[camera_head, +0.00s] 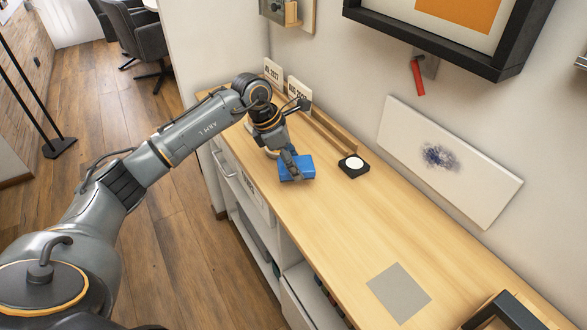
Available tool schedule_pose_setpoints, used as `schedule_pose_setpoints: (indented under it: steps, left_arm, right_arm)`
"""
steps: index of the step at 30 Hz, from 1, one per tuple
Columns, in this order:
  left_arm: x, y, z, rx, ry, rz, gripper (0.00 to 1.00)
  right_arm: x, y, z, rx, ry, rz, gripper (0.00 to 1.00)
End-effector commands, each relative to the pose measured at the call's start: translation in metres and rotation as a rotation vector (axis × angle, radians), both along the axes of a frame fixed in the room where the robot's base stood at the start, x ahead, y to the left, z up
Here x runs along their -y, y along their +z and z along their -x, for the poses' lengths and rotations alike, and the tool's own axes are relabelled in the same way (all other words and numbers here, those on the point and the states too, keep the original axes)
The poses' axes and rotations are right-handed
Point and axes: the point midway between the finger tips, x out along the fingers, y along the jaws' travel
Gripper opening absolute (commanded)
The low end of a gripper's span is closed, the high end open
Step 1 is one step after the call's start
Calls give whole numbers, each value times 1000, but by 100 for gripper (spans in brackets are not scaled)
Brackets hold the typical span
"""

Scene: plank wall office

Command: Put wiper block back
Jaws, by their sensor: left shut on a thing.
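The blue wiper block (304,164) is near the front edge of the wooden counter, toward its far end. My left gripper (290,165) is shut on it from above; the fingers hide part of its top. I cannot tell whether the block touches the counter or is held just above it. A white board (447,161) with a dark bluish smudge is on the wall to the right. A flat grey square (398,292) lies bare on the nearer part of the counter. My right gripper is not in view.
A black square item with a white disc (355,164) sits right of the block. Calendar cards (299,90) and a wooden ledge (332,131) are behind the gripper. A dark-framed object (505,311) is at bottom right. The middle of the counter (350,225) is clear.

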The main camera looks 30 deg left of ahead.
Motion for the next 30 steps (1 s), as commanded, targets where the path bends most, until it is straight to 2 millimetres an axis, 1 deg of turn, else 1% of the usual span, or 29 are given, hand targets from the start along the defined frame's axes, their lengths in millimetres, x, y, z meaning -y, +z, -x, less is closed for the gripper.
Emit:
schedule_pose_setpoints:
  steps: [5,9,11,18,22,23,24,25,26,30]
  left_arm:
    - [-4,-10,-7,0,1,0,32]
    - [-3,-30,-5,-3,0,1,32]
    - [-3,-36,-6,-1,1,1,32]
    - [-3,-39,-6,2,0,-1,32]
    - [-3,-44,-6,2,0,-1,32]
    - [-3,-42,-6,1,-1,-1,68]
    - [-3,-42,-6,1,-1,-1,76]
    - [-3,-42,-6,1,-1,-1,82]
    - [-3,-42,-6,1,0,-1,84]
    - [-3,-42,-6,1,0,-1,84]
  right_arm:
    - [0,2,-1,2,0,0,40]
    - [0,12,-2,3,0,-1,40]
    - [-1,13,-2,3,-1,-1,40]
    - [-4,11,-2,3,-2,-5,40]
    - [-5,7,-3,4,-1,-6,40]
    - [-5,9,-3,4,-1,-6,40]
    - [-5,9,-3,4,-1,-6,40]
    - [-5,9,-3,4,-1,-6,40]
    - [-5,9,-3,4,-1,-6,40]
    - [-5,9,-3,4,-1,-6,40]
